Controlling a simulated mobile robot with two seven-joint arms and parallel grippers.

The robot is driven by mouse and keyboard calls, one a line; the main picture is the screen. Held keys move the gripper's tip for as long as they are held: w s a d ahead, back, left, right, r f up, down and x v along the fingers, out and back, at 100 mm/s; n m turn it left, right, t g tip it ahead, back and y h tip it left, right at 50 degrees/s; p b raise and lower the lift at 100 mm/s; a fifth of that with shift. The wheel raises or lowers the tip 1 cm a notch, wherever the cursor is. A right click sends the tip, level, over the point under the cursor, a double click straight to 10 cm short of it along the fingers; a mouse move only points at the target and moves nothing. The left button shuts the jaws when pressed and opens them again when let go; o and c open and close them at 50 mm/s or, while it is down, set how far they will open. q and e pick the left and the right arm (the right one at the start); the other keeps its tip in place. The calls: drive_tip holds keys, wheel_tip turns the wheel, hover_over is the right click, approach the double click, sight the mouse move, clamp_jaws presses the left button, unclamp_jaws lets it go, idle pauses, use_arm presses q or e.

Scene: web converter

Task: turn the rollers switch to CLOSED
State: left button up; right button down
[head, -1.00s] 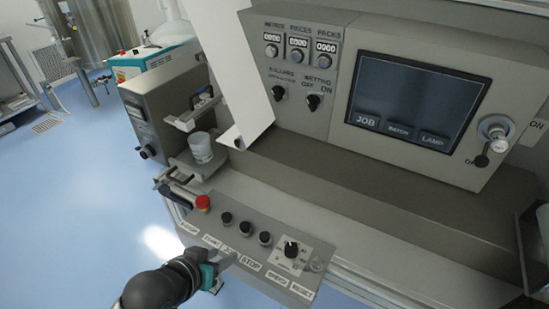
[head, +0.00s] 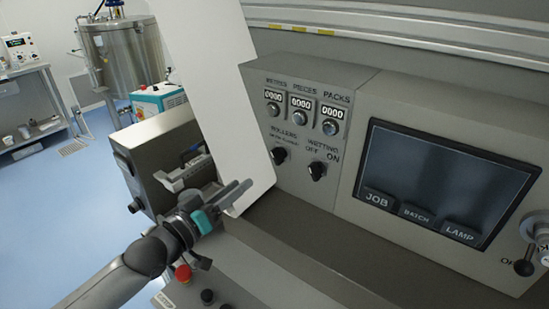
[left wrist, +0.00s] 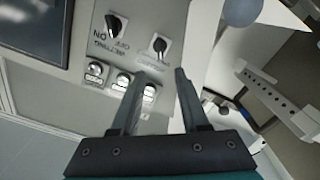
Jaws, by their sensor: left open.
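The rollers switch (head: 279,156) is a small black knob on the grey control panel, left of the wetting switch (head: 316,171). Its label is too small to read for position. In the left wrist view the rollers switch (left wrist: 160,45) shows beyond the fingers, and the wetting switch (left wrist: 115,25) is to its left. My left gripper (head: 226,192) is open and empty, in front of the white sheet, left of and below the rollers switch and apart from it. Its two fingers (left wrist: 158,80) are spread in the wrist view. My right gripper is not in view.
The white hanging sheet (head: 205,90) stands just left of the switches. Three counters (head: 300,104) sit above them. A dark screen (head: 440,180) is to the right. A red button (head: 183,273) lies below my left arm.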

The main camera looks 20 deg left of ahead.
use_arm(q)
approach(274, 158)
drive_tip(key=w, duration=0.2)
drive_tip(key=x, duration=0.6)
drive_tip(key=shift+d, duration=0.35)
drive_tip(key=shift+w+d+b, duration=0.25)
drive_tip(key=shift+w+b, duration=0.05)
drive_tip(key=shift+w, duration=0.4)
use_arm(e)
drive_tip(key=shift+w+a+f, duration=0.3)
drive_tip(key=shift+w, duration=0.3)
use_arm(q)
drive_tip(key=shift+c, duration=0.3)
clamp_jaws()
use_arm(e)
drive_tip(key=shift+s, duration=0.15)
